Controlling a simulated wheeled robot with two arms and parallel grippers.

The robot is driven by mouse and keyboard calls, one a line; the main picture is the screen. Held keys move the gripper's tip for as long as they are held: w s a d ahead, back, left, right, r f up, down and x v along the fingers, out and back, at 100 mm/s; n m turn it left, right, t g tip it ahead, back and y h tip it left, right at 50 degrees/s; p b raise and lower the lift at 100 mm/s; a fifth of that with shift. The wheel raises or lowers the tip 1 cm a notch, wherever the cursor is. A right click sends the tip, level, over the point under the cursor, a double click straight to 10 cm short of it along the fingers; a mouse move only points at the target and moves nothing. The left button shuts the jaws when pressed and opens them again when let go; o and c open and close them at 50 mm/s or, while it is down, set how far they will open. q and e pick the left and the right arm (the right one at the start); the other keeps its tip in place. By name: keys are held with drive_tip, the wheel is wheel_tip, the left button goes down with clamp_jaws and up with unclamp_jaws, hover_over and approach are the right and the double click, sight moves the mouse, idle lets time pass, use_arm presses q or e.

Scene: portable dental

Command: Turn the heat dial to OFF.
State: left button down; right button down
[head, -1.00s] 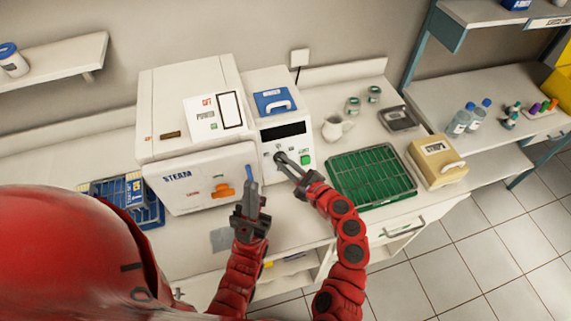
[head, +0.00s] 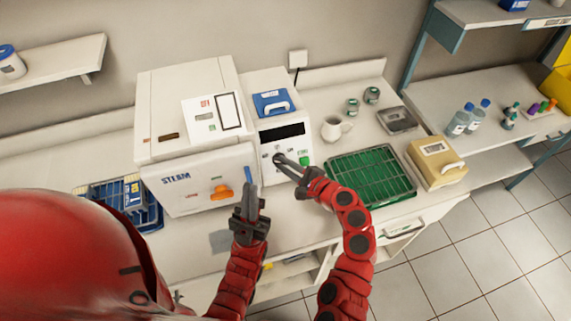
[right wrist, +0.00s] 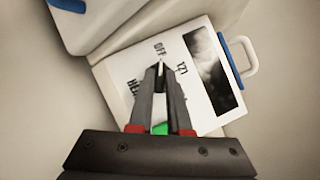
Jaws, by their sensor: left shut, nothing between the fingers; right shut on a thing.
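The heat dial (right wrist: 160,68) is on the front panel of the white unit (head: 290,146) beside the steam steriliser. My right gripper (head: 277,159) is shut on the dial, and its fingers hide most of it. In the right wrist view the fingertips (right wrist: 160,72) meet at the dial, just below the OFF label (right wrist: 158,48). A 121 label (right wrist: 181,69) is to the right of the fingertips, and the partly hidden heat lettering is to the left. The dial's exact pointing is hard to tell. My left gripper (head: 252,190) is shut and empty, in front of the steriliser door.
The steam steriliser (head: 190,105) with an orange latch (head: 221,191) stands left of the unit. A green button (head: 305,160) is right of the dial. A green rack tray (head: 372,178) and a beige box (head: 436,162) lie to the right, a blue basket (head: 152,215) to the left.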

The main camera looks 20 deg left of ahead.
drive_tip(key=c, duration=0.9)
unclamp_jaws()
drive_tip(key=shift+o, duration=0.2)
drive_tip(key=shift+d, duration=0.1)
drive_tip(key=shift+s+d+r, duration=0.1)
drive_tip(key=shift+s+d, duration=0.05)
drive_tip(key=shift+d, duration=0.1)
drive_tip(key=v, duration=1.6)
drive_tip(key=shift+s+d+b, duration=0.2)
drive_tip(key=shift+d+b, duration=0.1)
drive_tip(key=shift+b, duration=0.1)
